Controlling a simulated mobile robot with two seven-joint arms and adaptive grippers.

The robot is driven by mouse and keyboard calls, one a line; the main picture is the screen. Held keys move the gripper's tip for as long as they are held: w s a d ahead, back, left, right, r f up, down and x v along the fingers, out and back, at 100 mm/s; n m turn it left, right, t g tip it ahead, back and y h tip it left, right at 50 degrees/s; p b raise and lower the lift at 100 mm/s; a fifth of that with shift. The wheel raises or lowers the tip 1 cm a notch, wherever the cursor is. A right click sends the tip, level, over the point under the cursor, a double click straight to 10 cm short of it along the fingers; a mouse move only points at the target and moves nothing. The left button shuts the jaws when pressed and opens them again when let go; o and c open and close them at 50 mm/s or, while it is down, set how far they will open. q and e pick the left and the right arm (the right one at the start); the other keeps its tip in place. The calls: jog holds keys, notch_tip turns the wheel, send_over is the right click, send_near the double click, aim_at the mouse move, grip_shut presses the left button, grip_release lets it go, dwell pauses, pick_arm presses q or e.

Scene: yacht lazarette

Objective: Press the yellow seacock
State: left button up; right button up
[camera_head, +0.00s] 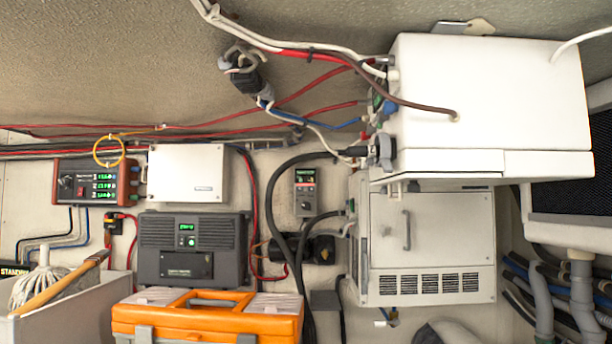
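I cannot make out a yellow seacock for certain. The one clearly yellow item is a thin yellow loop (122,152) on the wall at the left, overlapping the top right of a red-edged meter box with green digits (90,181). A dark fitting with a grey clamp-like top (243,72) sits at the upper middle among hoses, and it shows no yellow. Neither of my grippers is in view.
A large white box (480,95) juts out at the upper right above a vented cabinet (428,240). An orange toolbox (207,318) stands low in front of a dark grey charger (192,248). A grey bin (75,310) holds a mop (45,285). Cables cross the wall.

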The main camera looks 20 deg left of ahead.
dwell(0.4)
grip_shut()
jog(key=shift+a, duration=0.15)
